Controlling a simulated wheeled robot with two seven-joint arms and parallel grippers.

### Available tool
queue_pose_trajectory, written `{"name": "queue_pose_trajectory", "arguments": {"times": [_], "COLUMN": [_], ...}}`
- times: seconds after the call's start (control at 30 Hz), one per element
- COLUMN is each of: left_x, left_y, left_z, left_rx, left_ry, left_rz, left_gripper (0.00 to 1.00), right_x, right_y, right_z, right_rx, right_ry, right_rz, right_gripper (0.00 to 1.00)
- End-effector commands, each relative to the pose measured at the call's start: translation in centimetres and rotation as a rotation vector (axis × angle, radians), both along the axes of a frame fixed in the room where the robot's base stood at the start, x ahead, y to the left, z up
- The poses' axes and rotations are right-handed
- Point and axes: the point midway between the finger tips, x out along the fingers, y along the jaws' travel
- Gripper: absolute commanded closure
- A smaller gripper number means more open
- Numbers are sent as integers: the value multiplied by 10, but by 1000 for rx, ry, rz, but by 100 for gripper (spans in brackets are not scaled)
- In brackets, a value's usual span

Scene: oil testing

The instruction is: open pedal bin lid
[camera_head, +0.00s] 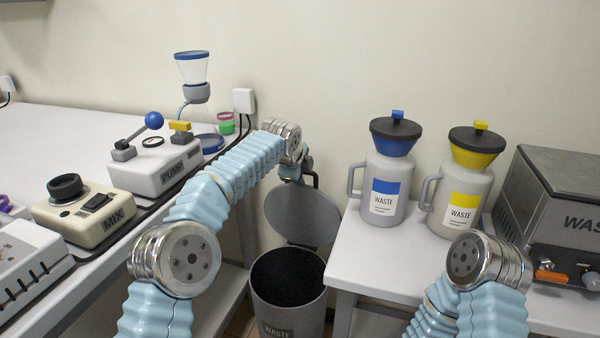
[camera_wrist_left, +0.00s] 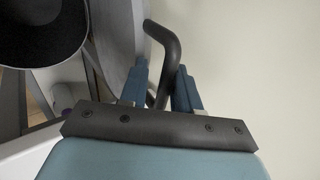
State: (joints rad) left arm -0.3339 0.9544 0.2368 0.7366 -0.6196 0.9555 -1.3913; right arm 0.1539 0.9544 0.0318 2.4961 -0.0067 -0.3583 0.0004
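The grey pedal bin (camera_head: 288,309) stands on the floor between the two tables, with a dark opening and a WASTE label. Its round grey lid (camera_head: 303,215) is raised, leaning up at the back of the bin. My left gripper (camera_head: 306,172) is at the top of the lid, partly hidden by its own arm. In the left wrist view, the blue fingers of my left gripper (camera_wrist_left: 161,82) stand apart on either side of the dark curved lid handle (camera_wrist_left: 168,45). Firm contact is not visible. My right gripper is out of view; only its arm shows.
The left table (camera_head: 50,125) holds a pump unit (camera_head: 155,165) and a mixer (camera_head: 88,215). The right table (camera_head: 372,250) carries blue (camera_head: 385,185) and yellow (camera_head: 462,195) waste jugs and a grey WASTE box (camera_head: 555,200). The bin sits in a narrow gap.

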Motion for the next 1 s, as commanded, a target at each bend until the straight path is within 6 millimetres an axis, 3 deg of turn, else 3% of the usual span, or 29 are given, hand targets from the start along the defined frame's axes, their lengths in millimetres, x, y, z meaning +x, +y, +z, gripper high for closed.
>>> {"name": "queue_pose_trajectory", "arguments": {"times": [0.17,0.7,1.0], "left_x": [-5,-75,-83], "left_y": [2,27,30], "left_z": [7,97,107], "left_rx": [0,-1,1], "left_ry": [0,-2,0], "left_rz": [0,0,-1], "left_gripper": [65,65,65], "right_x": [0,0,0], "right_y": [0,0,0], "right_z": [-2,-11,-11], "right_rx": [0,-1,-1], "right_ry": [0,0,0], "right_rz": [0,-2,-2], "right_gripper": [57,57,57]}}
